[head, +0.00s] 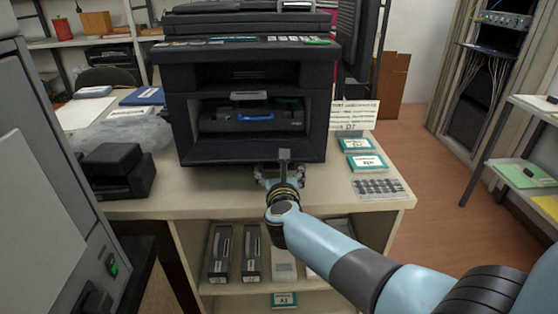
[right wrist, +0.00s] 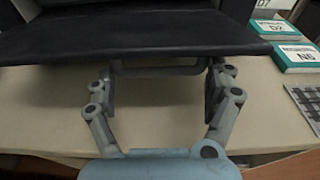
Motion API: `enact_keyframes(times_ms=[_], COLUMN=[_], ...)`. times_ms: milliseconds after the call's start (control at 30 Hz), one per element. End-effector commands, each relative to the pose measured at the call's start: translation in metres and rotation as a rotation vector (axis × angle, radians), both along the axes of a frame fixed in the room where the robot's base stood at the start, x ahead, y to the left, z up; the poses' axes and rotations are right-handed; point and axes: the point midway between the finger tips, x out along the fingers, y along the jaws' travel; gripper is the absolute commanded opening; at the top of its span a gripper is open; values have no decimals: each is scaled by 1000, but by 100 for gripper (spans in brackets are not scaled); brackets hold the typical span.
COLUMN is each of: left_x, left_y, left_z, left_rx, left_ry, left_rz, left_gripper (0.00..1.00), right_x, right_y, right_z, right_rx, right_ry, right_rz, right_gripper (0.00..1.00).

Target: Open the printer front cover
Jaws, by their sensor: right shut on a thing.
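The dark printer (head: 172,100) stands on the table, its front bay exposed, with a black cartridge with a blue handle (head: 256,117) inside. The front cover (head: 215,150) appears swung down below the bay; its exact angle is hard to tell. In the right wrist view, the cover (right wrist: 150,38) is a wide dark panel with a grey handle bar (right wrist: 160,71) below its edge. My right gripper (head: 280,172) is at the lower front of the printer. In the right wrist view, its fingers (right wrist: 160,88) are at both ends of the handle, shut on it. My left gripper is not in view.
Teal and white boxes (head: 367,163) and a printed sheet (head: 380,189) lie right of the printer. A black device (head: 117,168) stands at left. Boxed cartridges (head: 251,253) sit on the shelf below. A large grey cabinet (head: 40,170) fills the left foreground.

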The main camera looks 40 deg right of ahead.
Motion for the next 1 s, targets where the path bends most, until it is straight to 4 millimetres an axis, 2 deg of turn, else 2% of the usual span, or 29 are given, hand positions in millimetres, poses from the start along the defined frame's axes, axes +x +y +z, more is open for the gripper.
enact_keyframes(times_ms=[33, 100, 500, 533, 600, 1000], left_x=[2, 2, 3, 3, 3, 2], left_y=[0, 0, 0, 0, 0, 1], left_z=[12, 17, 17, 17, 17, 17], left_rx=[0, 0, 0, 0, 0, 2], left_ry=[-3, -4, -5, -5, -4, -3], left_rz=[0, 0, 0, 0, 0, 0], left_gripper=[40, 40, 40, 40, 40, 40], right_x=[1, 1, 1, 1, 1, 0], right_y=[-3, -3, -4, -4, -3, -1], right_z=[12, 15, 18, 18, 18, 17], right_rx=[0, 4, 3, 3, 3, 7], right_ry=[5, 13, 12, 12, 13, 14], right_rz=[-5, -5, -5, -5, -5, -2], right_gripper=[29, 29, 29, 91, 100, 100])
